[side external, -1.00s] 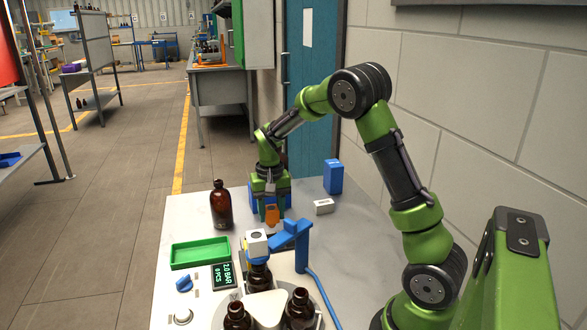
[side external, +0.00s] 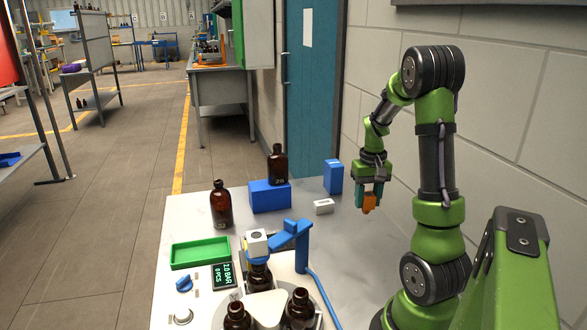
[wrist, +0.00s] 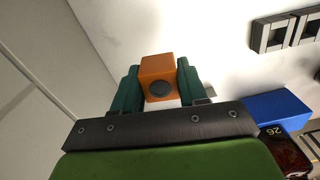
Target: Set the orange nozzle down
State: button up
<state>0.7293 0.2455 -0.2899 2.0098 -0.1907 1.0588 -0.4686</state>
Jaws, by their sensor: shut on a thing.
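The orange nozzle (side external: 369,203) is held between the fingers of my gripper (side external: 369,194), at the right of the table in the side view. In the wrist view the nozzle (wrist: 158,70) is an orange block with a dark round spot, with a green finger of my gripper (wrist: 158,88) on each side. My gripper is shut on it. The nozzle appears to be above the white tabletop (side external: 345,245); whether it touches the surface I cannot tell.
An amber bottle (side external: 277,165) stands on a blue block (side external: 269,197); another bottle (side external: 221,206) stands to the left. A tall blue block (side external: 333,177) and a small white block (side external: 323,206) are left of my gripper. A blue-armed station (side external: 290,235) with bottles is in front. The table's right side looks clear.

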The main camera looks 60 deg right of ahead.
jog(key=shift+a+f+n, duration=0.1)
jog(key=shift+f+n, duration=0.1)
jog(key=shift+n, duration=0.2)
jog(key=shift+f, duration=0.35)
notch_tip(320, 180, down, 7)
jog(key=shift+f, duration=0.15)
jog(key=shift+f, duration=0.1)
jog(key=o, duration=1)
jog(key=shift+o, duration=0.2)
